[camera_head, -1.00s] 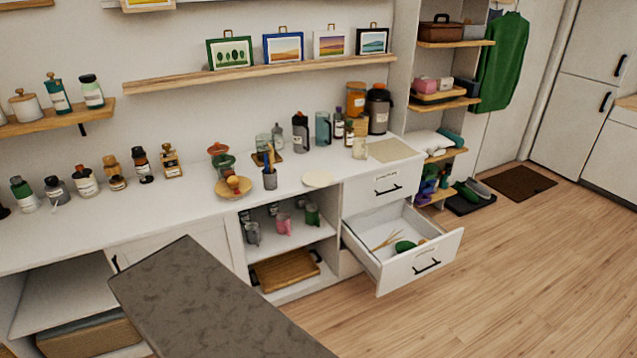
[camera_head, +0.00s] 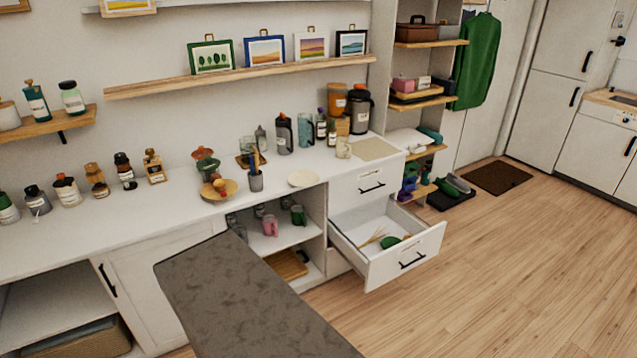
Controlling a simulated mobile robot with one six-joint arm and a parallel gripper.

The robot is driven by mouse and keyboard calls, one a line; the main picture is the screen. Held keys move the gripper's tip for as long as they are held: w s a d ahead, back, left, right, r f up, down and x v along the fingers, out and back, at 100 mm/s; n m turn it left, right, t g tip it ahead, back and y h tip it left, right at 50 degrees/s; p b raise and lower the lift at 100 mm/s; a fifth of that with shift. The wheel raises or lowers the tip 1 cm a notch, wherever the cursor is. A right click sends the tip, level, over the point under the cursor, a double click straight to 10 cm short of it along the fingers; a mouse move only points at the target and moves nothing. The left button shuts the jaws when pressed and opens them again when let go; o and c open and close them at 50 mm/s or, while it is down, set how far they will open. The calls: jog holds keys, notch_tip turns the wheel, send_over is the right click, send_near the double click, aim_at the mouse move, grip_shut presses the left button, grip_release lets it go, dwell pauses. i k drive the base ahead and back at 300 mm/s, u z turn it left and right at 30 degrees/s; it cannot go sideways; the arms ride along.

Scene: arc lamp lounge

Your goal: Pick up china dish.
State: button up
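A pale, flat, round dish (camera_head: 303,179) lies on the white counter (camera_head: 130,225), left of the drawer unit; it looks like the china dish, but I cannot read any marking on it. Nothing stands on it. A tan dish (camera_head: 218,190) with a small round thing on it sits further left, by a dark cup (camera_head: 255,181) holding utensils. My gripper is not in view.
An open drawer (camera_head: 405,262) juts out below the counter, with a green thing (camera_head: 390,243) inside. A dark grey slab top (camera_head: 250,300) fills the near foreground. Bottles and jars line the counter's back. Wooden floor (camera_head: 500,270) at right is clear.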

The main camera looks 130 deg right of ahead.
aim_at(299, 178)
jog(key=u, duration=1.4)
jog(key=k, duration=0.1)
jog(key=z, duration=2.7)
jog(key=k, duration=0.2)
jog(key=z, duration=2)
jog(key=k, duration=0.65)
jog(key=u, duration=0.15)
jog(key=i, duration=0.5)
jog(key=u, duration=0.1)
